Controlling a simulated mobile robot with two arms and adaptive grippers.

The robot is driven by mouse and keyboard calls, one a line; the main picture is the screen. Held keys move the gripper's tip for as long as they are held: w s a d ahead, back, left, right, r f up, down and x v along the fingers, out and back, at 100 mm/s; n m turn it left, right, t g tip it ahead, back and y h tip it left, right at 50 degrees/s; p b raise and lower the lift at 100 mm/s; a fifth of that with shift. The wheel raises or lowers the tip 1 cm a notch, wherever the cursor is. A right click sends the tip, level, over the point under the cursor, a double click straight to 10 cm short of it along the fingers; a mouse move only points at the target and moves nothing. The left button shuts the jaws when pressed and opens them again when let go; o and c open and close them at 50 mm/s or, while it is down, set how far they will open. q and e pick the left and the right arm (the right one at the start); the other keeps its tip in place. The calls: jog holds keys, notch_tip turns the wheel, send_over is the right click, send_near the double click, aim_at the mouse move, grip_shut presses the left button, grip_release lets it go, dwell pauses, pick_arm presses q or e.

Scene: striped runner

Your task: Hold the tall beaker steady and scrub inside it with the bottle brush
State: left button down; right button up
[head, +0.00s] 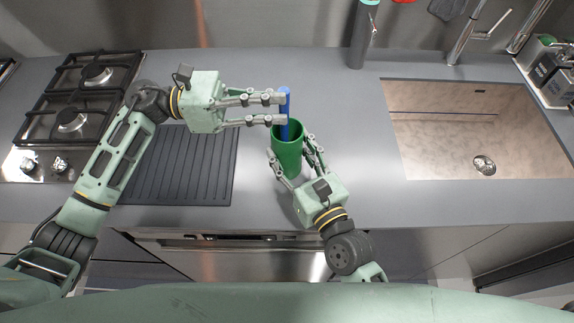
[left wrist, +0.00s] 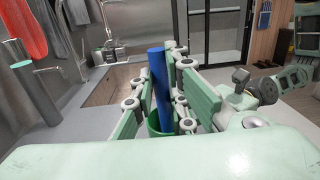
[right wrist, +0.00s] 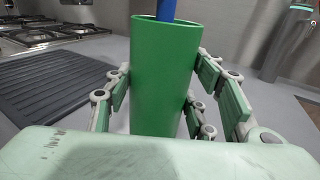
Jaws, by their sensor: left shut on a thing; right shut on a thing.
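The tall beaker (head: 288,158) is a green, open-topped cylinder standing upright on the grey counter in the head view. My right gripper (head: 291,165) is shut on the beaker from the near right side; the beaker also fills the middle of the right wrist view (right wrist: 160,80). The bottle brush (head: 285,103) shows as a blue handle. My left gripper (head: 282,109) is shut on it above the beaker's mouth. The handle's lower end goes into the beaker, as the left wrist view also shows the brush (left wrist: 160,85). The brush head is hidden inside the beaker.
A dark ribbed mat (head: 180,175) lies left of the beaker, under my left arm. A gas hob (head: 75,110) is at far left. A sink (head: 450,140) with a tap is at right. A dark cylinder (head: 362,38) stands at the back. Counter beside the beaker is clear.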

pick_arm(q)
jog(key=shift+s, duration=0.15)
jog(key=shift+s+a, duration=0.1)
jog(key=shift+s, duration=0.05)
jog(key=shift+s, duration=0.25)
jog(key=shift+d, duration=0.2)
jog(key=shift+d, duration=0.2)
dwell(0.3)
jog(key=shift+d, duration=0.25)
jog(key=shift+w, duration=0.2)
